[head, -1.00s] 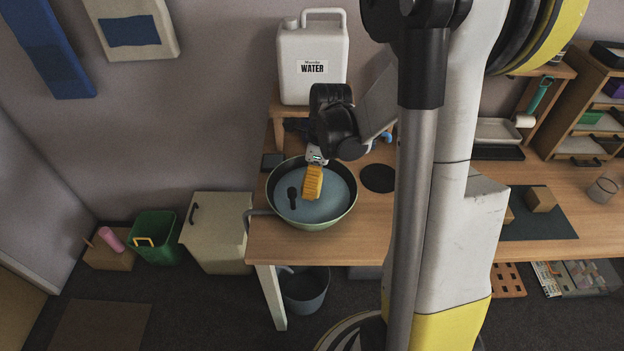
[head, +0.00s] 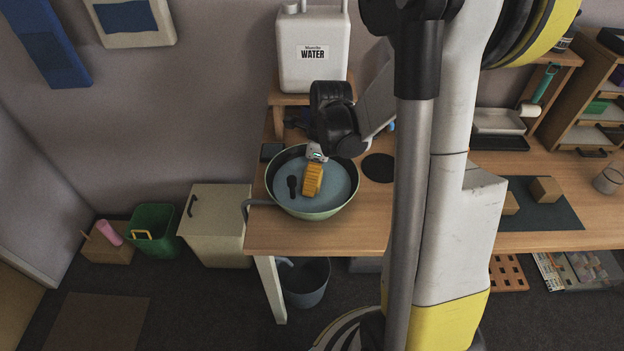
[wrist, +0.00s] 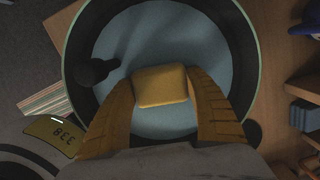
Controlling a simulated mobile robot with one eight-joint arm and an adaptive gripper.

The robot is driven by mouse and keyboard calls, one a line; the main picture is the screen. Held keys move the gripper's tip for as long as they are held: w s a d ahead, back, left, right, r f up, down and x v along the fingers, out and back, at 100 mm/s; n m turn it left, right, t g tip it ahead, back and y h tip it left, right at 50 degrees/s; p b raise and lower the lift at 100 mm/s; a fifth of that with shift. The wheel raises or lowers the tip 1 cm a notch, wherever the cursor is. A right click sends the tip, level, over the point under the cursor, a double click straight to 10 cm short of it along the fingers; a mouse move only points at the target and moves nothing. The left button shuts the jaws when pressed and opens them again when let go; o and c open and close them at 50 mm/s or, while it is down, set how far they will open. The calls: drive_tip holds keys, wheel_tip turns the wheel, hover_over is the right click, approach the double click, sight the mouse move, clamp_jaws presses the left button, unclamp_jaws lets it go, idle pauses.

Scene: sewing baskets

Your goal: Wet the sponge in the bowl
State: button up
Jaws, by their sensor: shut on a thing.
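A round green-rimmed bowl (head: 350,203) with a dark inside and blue-grey water stands at the left end of the wooden table. My gripper (head: 312,181) points down over the middle of the bowl, its ridged orange fingers low in it. In the wrist view my gripper (wrist: 162,98) is shut on a yellow block-like sponge (wrist: 160,85), held between the two fingertips above the water's blue surface. I cannot tell whether the sponge touches the water. In the head view the fingers largely hide the sponge. A dark round-ended shape, perhaps a shadow, shows left of my gripper.
A white water jug (head: 313,45) stands on a small wooden stand behind the bowl. A black disc (head: 378,168) lies right of the bowl. A grey bucket (head: 306,284) is under the table. A dark mat (head: 540,218) with blocks lies farther right.

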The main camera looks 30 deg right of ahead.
drive_tip(key=shift+r+p, duration=3.15)
drive_tip(key=shift+r, duration=1)
wheel_tip(320, 180, up, 4)
drive_tip(key=p, duration=0.3)
